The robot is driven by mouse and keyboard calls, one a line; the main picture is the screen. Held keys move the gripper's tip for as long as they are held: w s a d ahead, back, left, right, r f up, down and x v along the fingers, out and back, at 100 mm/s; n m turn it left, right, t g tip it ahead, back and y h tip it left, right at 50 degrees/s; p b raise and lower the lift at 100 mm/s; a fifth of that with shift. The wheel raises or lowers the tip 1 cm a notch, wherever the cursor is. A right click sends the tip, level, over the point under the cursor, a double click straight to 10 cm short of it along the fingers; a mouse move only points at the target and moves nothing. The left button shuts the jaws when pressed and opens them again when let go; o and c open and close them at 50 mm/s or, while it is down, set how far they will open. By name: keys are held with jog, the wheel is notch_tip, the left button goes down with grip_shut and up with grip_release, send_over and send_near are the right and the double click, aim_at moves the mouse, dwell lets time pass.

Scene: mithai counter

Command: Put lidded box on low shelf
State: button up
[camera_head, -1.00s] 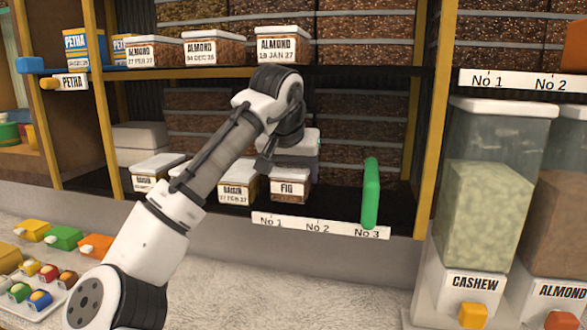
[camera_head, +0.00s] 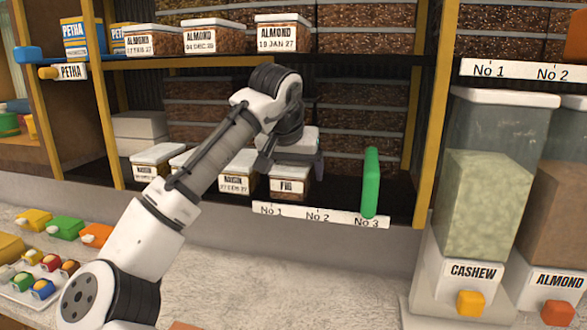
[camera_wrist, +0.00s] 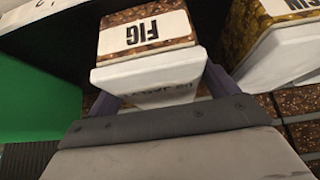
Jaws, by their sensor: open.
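A lidded box labelled FIG (camera_head: 289,187), with a white lid and brown patterned sides, stands on the low shelf (camera_head: 345,200) above the No 1 to No 2 label strip. In the wrist view the same box (camera_wrist: 148,42) appears upside down. My gripper (camera_head: 293,166) is at the box's top from the front. In the wrist view my gripper (camera_wrist: 160,92) is open, with one finger on each side of the white lid. Whether the fingers touch the lid cannot be told. The arm hides part of the boxes to the left.
Raisin boxes (camera_head: 237,172) stand close to the left of the FIG box; one also shows in the wrist view (camera_wrist: 275,40). A green upright divider (camera_head: 370,182) stands at No 3. Almond boxes (camera_head: 283,33) are on the shelf above. Free shelf lies between FIG and the divider.

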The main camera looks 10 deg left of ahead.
jog(key=b+v, duration=0.2)
jog(key=v, duration=1)
jog(key=shift+r+b, duration=0.15)
jog(key=shift+b, duration=0.15)
